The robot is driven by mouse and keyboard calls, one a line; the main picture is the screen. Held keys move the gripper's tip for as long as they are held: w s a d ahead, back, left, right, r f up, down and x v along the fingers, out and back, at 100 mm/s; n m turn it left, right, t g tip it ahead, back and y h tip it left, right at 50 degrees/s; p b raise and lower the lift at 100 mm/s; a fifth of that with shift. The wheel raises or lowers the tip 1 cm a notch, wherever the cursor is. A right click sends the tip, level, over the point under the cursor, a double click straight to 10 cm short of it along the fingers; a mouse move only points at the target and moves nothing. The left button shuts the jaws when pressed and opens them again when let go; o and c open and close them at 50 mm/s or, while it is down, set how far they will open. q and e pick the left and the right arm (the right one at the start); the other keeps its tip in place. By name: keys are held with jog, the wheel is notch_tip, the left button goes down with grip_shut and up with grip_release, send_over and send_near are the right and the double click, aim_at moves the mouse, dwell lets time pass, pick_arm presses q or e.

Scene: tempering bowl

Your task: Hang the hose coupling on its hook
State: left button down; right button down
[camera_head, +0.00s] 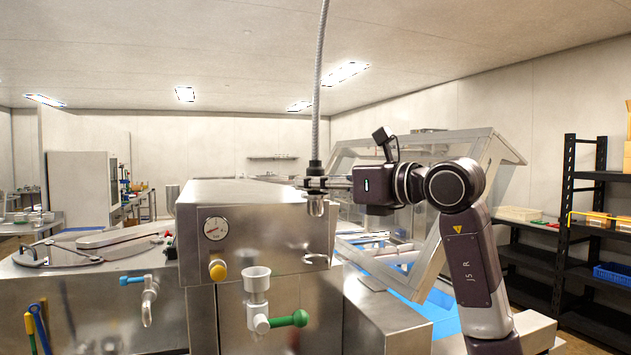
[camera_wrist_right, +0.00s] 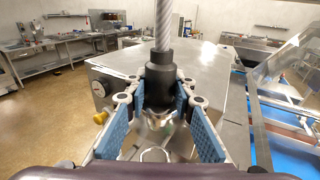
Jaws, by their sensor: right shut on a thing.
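The hose coupling (camera_head: 315,168) has a black collar and a metal lower end, and hangs upright from a grey ribbed hose (camera_head: 318,80). My right gripper (camera_head: 316,184) is shut on it from the right, near the top edge of the steel machine's front. In the right wrist view the coupling (camera_wrist_right: 159,80) sits upright between the two blue finger pads. A bent metal hook (camera_head: 316,260) sticks out of the machine's front face, below the coupling and apart from it. A metal loop, probably this hook, shows in the right wrist view (camera_wrist_right: 155,153). My left gripper is not in view.
The steel machine (camera_head: 255,230) carries a gauge (camera_head: 215,229), a yellow knob (camera_head: 217,270) and a white valve with a green handle (camera_head: 289,319). A clear-sided hood (camera_head: 505,150) stands behind my right arm. A black shelf (camera_head: 567,200) is at the far right.

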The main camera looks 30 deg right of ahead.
jog(key=shift+f+b, duration=4.55)
jog(key=shift+f, duration=1.1)
jog(key=c, duration=1.6)
grip_release()
jog(key=shift+f, duration=0.1)
jog(key=shift+s, duration=0.1)
jog(key=v, duration=1.2)
